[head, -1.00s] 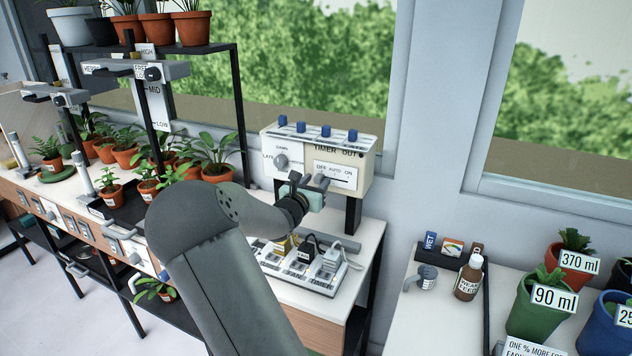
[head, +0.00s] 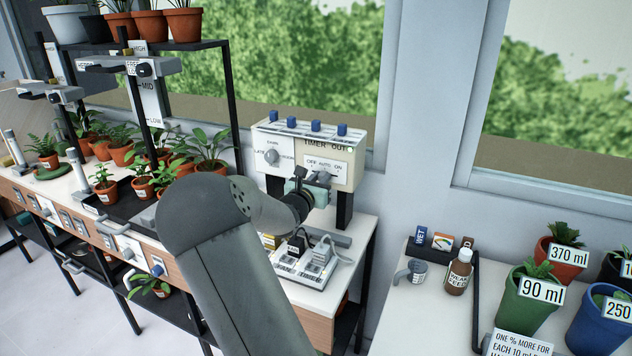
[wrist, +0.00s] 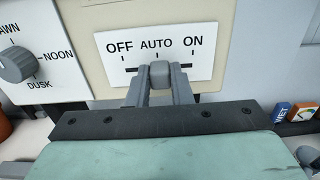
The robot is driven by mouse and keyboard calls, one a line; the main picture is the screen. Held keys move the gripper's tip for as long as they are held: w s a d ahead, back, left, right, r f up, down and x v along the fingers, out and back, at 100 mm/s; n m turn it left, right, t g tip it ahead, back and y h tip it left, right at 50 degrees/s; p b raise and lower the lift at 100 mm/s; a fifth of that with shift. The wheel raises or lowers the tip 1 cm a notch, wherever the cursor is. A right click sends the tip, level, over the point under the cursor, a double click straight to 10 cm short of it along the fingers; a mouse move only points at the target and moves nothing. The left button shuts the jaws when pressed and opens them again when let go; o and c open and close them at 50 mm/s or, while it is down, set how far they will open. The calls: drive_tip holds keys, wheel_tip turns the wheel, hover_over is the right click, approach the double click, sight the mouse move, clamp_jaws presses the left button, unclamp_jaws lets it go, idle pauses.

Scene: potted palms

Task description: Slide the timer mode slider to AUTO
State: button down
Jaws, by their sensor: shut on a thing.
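The timer box (head: 342,148) stands on posts at the bench's back right. Its white mode panel (wrist: 112,70) reads OFF, AUTO, ON from left to right. The grey mode slider knob (wrist: 159,75) sits under the AUTO mark in the wrist view, at the middle of its slot. My gripper (wrist: 159,83) is shut on the knob, one finger on each side of it. In the head view my gripper (head: 320,183) is at the panel and hides part of the knob and slot.
A DAWN-NOON-DUSK dial (wrist: 16,64) is left of the panel. Blue knobs (head: 316,126) line the box top. A power strip with plugs (head: 303,272) lies below my arm. Potted plants (head: 205,150) stand at left. A brown bottle (head: 459,272) is at right.

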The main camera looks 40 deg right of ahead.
drive_tip(key=shift+w, duration=0.1)
drive_tip(key=c, duration=1.3)
unclamp_jaws()
drive_tip(key=shift+a, duration=0.1)
drive_tip(key=v, duration=1.7)
drive_tip(key=shift+a+f, duration=0.1)
drive_tip(key=shift+a, duration=0.1)
